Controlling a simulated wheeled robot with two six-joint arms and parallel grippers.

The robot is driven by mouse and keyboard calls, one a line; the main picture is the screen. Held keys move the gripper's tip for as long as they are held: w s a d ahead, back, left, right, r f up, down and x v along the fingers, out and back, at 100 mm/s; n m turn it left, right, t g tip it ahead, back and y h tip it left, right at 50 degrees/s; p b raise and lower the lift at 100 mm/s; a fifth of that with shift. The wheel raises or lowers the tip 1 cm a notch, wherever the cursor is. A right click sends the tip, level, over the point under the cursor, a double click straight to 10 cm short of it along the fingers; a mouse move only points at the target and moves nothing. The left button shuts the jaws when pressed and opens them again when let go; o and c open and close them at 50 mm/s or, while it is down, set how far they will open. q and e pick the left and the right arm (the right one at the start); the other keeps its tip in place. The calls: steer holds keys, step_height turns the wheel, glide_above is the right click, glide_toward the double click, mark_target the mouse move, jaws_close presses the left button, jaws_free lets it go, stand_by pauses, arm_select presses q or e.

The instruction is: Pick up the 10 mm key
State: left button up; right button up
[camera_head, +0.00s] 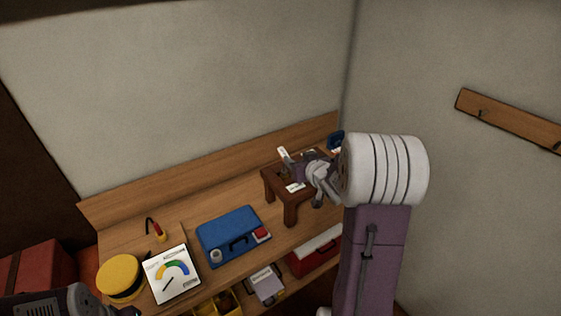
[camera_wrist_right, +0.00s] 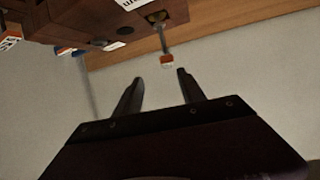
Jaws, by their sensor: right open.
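A small dark wooden stand (camera_head: 288,200) is on the bench in the head view, partly behind my right arm. It fills the upper left of the right wrist view (camera_wrist_right: 75,18). My right gripper is at the stand in the head view (camera_head: 308,172).
Other labelled pieces (camera_wrist_right: 10,42) are on the stand. A blue case (camera_head: 225,232), a white gauge card (camera_head: 172,275) and a yellow round object (camera_head: 120,276) lie left on the bench. A red box (camera_head: 312,252) sits below. A wooden rail (camera_head: 510,118) is on the right wall.

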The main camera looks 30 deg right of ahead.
mark_target(284, 153)
steer(key=w, duration=0.2)
steer(key=w+a+f, duration=0.1)
steer(key=shift+w, duration=0.3)
steer(key=shift+w+d+f+p, duration=0.1)
steer(key=shift+w+d+p, duration=0.1)
steer(key=shift+p, duration=0.1)
steer(key=x, duration=0.1)
steer(key=p+x, duration=0.1)
steer(key=x, duration=0.2)
steer(key=shift+w+a+f, duration=0.2)
steer(key=shift+w+f, duration=0.05)
steer(key=shift+w, duration=0.15)
steer(key=shift+d, duration=0.1)
steer(key=c, duration=0.7)
arm_select(q)
steer(key=shift+a+r, duration=0.45)
steer(key=shift+r, duration=0.4)
arm_select(e)
jaws_close()
